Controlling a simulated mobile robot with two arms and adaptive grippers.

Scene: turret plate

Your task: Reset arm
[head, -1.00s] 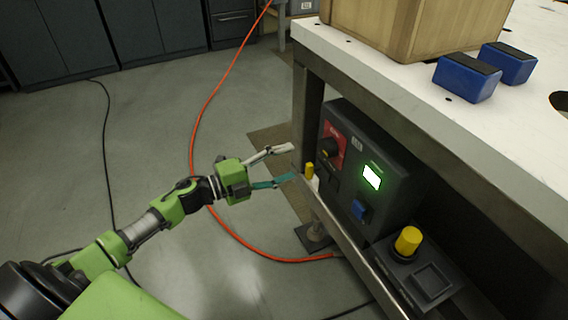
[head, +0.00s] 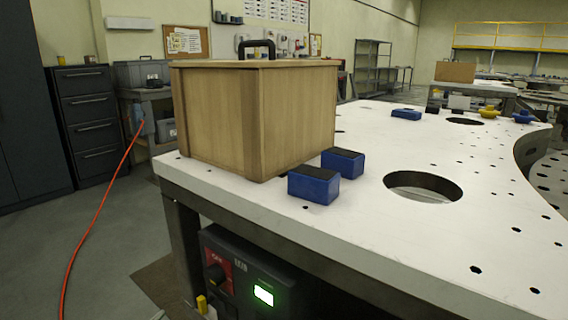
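Neither of my arms nor grippers shows in the head view now. A dark control box (head: 236,282) sits under the front left of the white table, with a lit green-white screen (head: 263,295), a red panel (head: 217,268) and a black knob on that panel. A small yellow part (head: 202,304) shows at its lower left. The lower part of the box is cut off by the bottom edge of the picture.
On the white table (head: 420,245) stand a wooden crate (head: 225,115) with a black handle and two blue blocks (head: 313,186) in front of it. The table has round holes.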

